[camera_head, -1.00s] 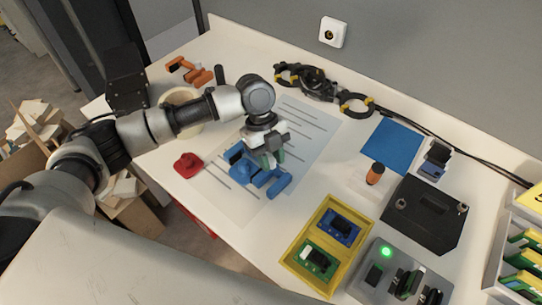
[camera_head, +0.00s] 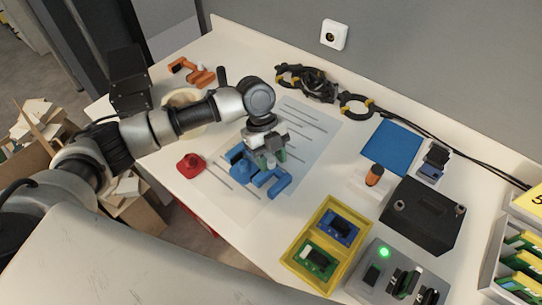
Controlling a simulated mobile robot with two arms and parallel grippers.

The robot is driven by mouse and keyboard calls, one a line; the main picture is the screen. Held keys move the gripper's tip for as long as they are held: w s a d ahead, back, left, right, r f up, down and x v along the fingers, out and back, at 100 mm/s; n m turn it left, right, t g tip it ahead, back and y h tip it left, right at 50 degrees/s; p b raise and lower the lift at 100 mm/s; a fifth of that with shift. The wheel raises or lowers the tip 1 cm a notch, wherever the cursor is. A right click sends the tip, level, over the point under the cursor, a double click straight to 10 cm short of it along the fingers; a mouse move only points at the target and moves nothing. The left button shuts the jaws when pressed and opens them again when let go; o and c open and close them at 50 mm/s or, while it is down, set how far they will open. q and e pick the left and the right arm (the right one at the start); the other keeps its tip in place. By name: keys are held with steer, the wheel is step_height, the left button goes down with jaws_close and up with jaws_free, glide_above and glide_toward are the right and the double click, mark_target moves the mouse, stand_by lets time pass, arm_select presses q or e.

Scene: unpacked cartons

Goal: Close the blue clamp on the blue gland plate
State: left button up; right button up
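The blue clamp on its blue gland plate (camera_head: 243,166) sits on the printed white sheet near the middle of the table. A blue bar-like part (camera_head: 279,186) sticks out at its right front. My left gripper (camera_head: 268,160) points down right over the blue clamp, at its back side. The wrist and the fingers hide part of the clamp, and whether the fingers touch it or are spread is too small to tell. My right gripper is outside the picture.
A red part (camera_head: 191,166) lies left of the clamp. An orange clamp (camera_head: 192,71) lies at the back left. A yellow tray (camera_head: 333,226) with boards, a grey box with a green light (camera_head: 384,252) and a black box (camera_head: 424,214) fill the right. A blue mat (camera_head: 391,140) lies behind.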

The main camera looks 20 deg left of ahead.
arm_select(q)
steer(key=shift+o, duration=0.3)
steer(key=shift+r, duration=0.1)
steer(key=v, duration=1)
steer(key=shift+w+a+r, duration=0.15)
steer(key=shift+r, duration=0.1)
steer(key=shift+f, duration=0.1)
